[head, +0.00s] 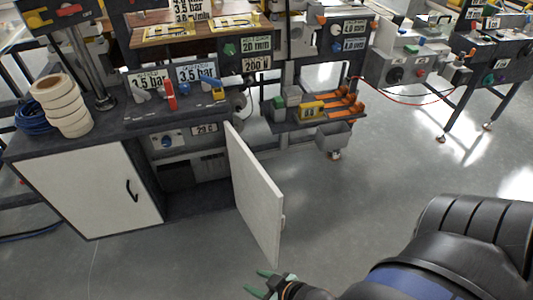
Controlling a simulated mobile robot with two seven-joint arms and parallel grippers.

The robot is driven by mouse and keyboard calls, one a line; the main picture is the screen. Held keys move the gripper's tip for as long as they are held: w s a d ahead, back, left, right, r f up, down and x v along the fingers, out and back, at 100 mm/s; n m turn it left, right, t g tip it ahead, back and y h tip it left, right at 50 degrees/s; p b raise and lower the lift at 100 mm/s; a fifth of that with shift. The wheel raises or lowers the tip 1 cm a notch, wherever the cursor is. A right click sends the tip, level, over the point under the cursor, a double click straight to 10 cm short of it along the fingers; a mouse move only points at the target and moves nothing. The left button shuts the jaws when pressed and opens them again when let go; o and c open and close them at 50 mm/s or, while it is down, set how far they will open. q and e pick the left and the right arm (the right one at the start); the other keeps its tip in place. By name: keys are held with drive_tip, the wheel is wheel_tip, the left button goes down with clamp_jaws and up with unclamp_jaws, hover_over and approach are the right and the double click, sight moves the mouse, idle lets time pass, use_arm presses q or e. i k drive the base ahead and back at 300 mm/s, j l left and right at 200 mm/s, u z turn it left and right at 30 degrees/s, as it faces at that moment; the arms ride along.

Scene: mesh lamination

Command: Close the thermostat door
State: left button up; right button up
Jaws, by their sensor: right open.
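The white cabinet door (254,193) stands swung wide open, out from the dark workbench. Its hinge side is at the bench and its free edge points toward me. A small handle shows at its right edge. The thermostat panel (183,138) with a blue knob and a small display sits in the opening, above a dark inner space. My right gripper (258,283) is open and empty, just below the lower end of the door, apart from it in the picture. My left gripper is not in view.
A closed white door (92,190) with a black handle is at the left. White tape rolls (62,105) stand on the bench top. A grey bin (333,140) and orange clamps (340,102) are right of the open door. The grey floor (370,190) between is clear.

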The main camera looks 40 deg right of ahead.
sight(259, 201)
drive_tip(key=k+l, duration=0.1)
drive_tip(key=l, duration=0.35)
drive_tip(key=k+l+u, duration=0.15)
drive_tip(key=l, duration=0.3)
drive_tip(key=l+u, duration=0.1)
drive_tip(key=l, duration=0.85)
drive_tip(key=k+l, duration=0.1)
drive_tip(key=l, duration=0.45)
drive_tip(key=k, duration=0.45)
